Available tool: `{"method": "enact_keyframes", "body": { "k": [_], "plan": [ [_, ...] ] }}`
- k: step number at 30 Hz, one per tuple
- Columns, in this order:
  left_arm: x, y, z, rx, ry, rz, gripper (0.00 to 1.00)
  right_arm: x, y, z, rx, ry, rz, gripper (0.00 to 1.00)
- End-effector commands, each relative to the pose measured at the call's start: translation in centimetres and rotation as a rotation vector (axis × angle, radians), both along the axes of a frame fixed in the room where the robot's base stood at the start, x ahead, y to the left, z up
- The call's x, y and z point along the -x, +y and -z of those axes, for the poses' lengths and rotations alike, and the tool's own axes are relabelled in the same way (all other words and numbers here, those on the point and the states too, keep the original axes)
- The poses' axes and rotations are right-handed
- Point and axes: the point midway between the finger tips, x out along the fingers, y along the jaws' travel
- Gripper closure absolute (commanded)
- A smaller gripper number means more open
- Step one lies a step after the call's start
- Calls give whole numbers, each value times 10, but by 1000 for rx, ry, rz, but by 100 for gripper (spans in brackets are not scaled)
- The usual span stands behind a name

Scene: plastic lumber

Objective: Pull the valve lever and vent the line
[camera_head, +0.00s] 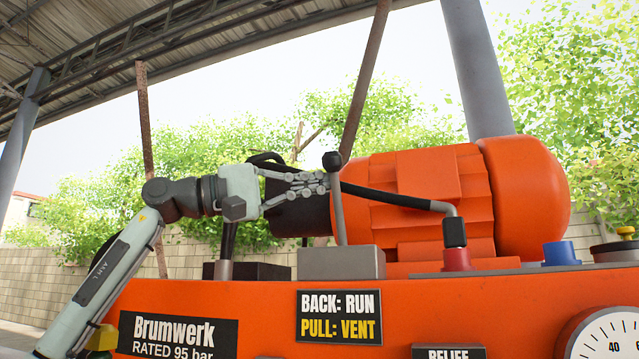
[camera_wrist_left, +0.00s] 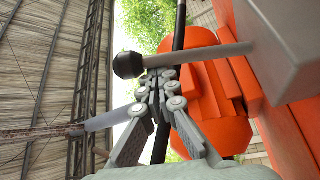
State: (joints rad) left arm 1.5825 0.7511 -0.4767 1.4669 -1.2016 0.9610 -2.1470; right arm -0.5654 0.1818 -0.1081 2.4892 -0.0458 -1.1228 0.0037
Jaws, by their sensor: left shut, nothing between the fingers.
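The valve lever (camera_head: 338,215) is a grey rod with a black ball knob (camera_head: 332,160). It stands nearly upright on a grey block (camera_head: 341,262), its top leaning slightly left, above the sign "BACK: RUN / PULL: VENT" (camera_head: 339,317). My left gripper (camera_head: 325,183) is shut and empty, its fingertips at the left side of the rod just below the knob. In the left wrist view, the closed fingertips (camera_wrist_left: 168,78) lie close beside the rod (camera_wrist_left: 205,55), near the knob (camera_wrist_left: 128,65). Whether they touch it is unclear. My right gripper is out of view.
An orange motor housing (camera_head: 524,188) stands behind and right of the lever. A black hose (camera_head: 390,197) runs behind the lever to a red fitting (camera_head: 457,259). A blue cap (camera_head: 561,253) and a gauge (camera_head: 610,338) are at the right. Open air lies above the machine.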

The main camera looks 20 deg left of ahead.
Motion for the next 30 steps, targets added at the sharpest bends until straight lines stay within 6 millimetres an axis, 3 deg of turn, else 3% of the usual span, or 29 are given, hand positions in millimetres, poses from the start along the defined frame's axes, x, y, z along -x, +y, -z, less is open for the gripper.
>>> {"method": "enact_keyframes", "body": {
  "k": [7,21,30],
  "plan": [
    [7,7,3,-3,1,5,100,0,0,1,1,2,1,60],
    [47,87,21,-1,3,-2,100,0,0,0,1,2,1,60],
    [56,103,23,-1,1,1,100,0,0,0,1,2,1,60]
  ]
}}
